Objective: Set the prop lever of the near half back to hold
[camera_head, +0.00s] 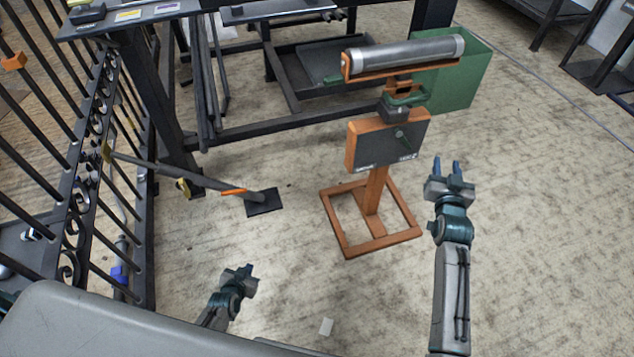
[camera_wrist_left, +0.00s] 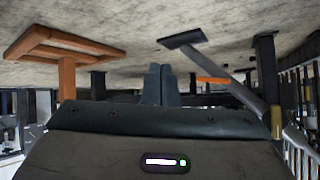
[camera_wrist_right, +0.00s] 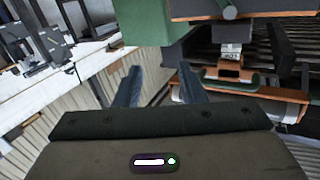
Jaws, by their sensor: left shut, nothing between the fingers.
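A dark iron scroll gate (camera_head: 75,195) stands at the left. A grey diagonal prop bar (camera_head: 165,172) runs from the gate to a dark foot plate (camera_head: 263,202) on the floor, with an orange piece (camera_head: 234,192) near its lower end. That piece also shows in the left wrist view (camera_wrist_left: 212,80); I cannot tell whether it is the lever, or its setting. My left gripper (camera_head: 247,270) is shut and empty, nearer than the foot plate and apart from it. My right gripper (camera_head: 447,170) is open and empty, right of the orange stand.
The orange stand (camera_head: 374,195) has a dark panel (camera_head: 391,143) with a small knob and unreadable labels, and a grey cylinder (camera_head: 405,54) on top. A green box (camera_head: 462,75) is behind it. A dark frame table (camera_head: 245,128) stands at the back. Floor between my grippers is mostly clear.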

